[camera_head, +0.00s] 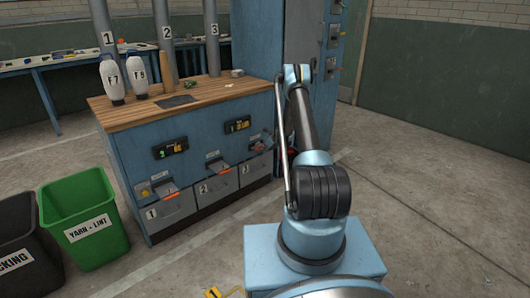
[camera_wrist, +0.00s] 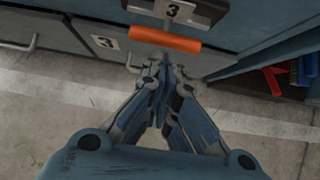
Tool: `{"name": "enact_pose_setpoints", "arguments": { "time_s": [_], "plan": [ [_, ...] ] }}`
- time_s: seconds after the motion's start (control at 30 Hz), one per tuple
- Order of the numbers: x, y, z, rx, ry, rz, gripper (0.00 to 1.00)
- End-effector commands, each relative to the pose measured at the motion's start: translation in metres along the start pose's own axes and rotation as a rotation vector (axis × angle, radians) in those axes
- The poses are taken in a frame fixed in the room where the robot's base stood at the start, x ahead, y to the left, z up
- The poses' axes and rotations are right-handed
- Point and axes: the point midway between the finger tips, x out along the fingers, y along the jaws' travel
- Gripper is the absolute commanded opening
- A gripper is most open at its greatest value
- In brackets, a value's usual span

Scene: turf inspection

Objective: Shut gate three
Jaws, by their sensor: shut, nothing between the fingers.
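Gate three is a grey metal slide marked 3 (camera_wrist: 185,10) with an orange handle (camera_wrist: 166,40), sticking out from the blue cabinet front in the wrist view. In the head view gate three (camera_head: 257,143) is at the right end of the cabinet front, partly beside my arm. My gripper (camera_wrist: 160,72) is shut and empty, its fingertips just below the orange handle in the wrist view. I cannot tell whether they touch it. In the head view my gripper is mostly hidden behind my arm.
Gates one (camera_head: 165,188) and two (camera_head: 218,165) are to the left, above numbered drawers (camera_head: 214,188). Two white bottles (camera_head: 112,82) stand on the wooden top (camera_head: 135,112). Green (camera_head: 92,205) and black (camera_head: 22,240) bins stand at left. The floor at right is clear.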

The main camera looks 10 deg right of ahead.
Motion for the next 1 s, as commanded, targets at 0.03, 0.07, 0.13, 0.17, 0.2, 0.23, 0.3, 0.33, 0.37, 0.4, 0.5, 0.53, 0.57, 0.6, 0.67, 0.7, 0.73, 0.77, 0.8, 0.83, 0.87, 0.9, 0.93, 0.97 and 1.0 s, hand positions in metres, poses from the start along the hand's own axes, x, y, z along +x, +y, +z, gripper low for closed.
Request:
{"name": "enact_pose_setpoints", "arguments": {
  "time_s": [0.03, 0.07, 0.13, 0.17, 0.2, 0.23, 0.3, 0.33, 0.37, 0.4, 0.5, 0.53, 0.57, 0.6, 0.67, 0.7, 0.73, 0.77, 0.8, 0.83, 0.87, 0.9, 0.93, 0.97, 1.0],
  "plan": [
    [-0.006, -0.002, -0.005, 0.002, 0.000, -0.001, 0.00],
    [-0.009, -0.003, -0.008, 0.003, 0.000, -0.002, 0.00],
    [-0.017, -0.005, -0.014, 0.003, 0.001, -0.002, 0.00],
    [-0.022, -0.005, -0.013, 0.002, 0.000, -0.001, 0.00],
    [-0.029, -0.004, -0.012, 0.002, 0.001, -0.001, 0.00],
    [-0.034, -0.004, -0.013, 0.002, 0.001, -0.001, 0.00],
    [-0.046, -0.005, -0.013, 0.002, 0.001, -0.002, 0.00],
    [-0.051, -0.006, -0.013, 0.002, 0.001, -0.002, 0.00],
    [-0.056, -0.006, -0.013, 0.003, 0.001, -0.002, 0.00],
    [-0.062, -0.005, -0.013, 0.003, 0.001, -0.002, 0.00],
    [-0.078, -0.006, -0.013, 0.004, 0.001, -0.001, 0.00],
    [-0.083, -0.006, -0.014, 0.004, 0.001, -0.002, 0.00],
    [-0.087, -0.006, -0.014, 0.004, 0.001, -0.002, 0.00],
    [-0.092, -0.006, -0.014, 0.004, 0.001, -0.002, 0.00],
    [-0.100, -0.007, -0.014, 0.004, 0.001, -0.002, 0.00],
    [-0.103, -0.007, -0.014, 0.004, 0.001, -0.002, 0.00],
    [-0.106, -0.007, -0.014, 0.004, 0.001, -0.002, 0.00],
    [-0.108, -0.007, -0.015, 0.004, 0.001, -0.003, 0.00],
    [-0.111, -0.008, -0.015, 0.005, 0.001, -0.003, 0.00],
    [-0.113, -0.008, -0.015, 0.005, 0.001, -0.003, 0.00],
    [-0.114, -0.009, -0.015, 0.005, 0.001, -0.003, 0.00],
    [-0.116, -0.009, -0.015, 0.005, 0.001, -0.003, 0.00],
    [-0.116, -0.009, -0.015, 0.005, 0.001, -0.003, 0.00],
    [-0.117, -0.009, -0.015, 0.005, 0.001, -0.003, 0.00],
    [-0.117, -0.009, -0.015, 0.005, 0.001, -0.003, 0.00]
  ]
}}
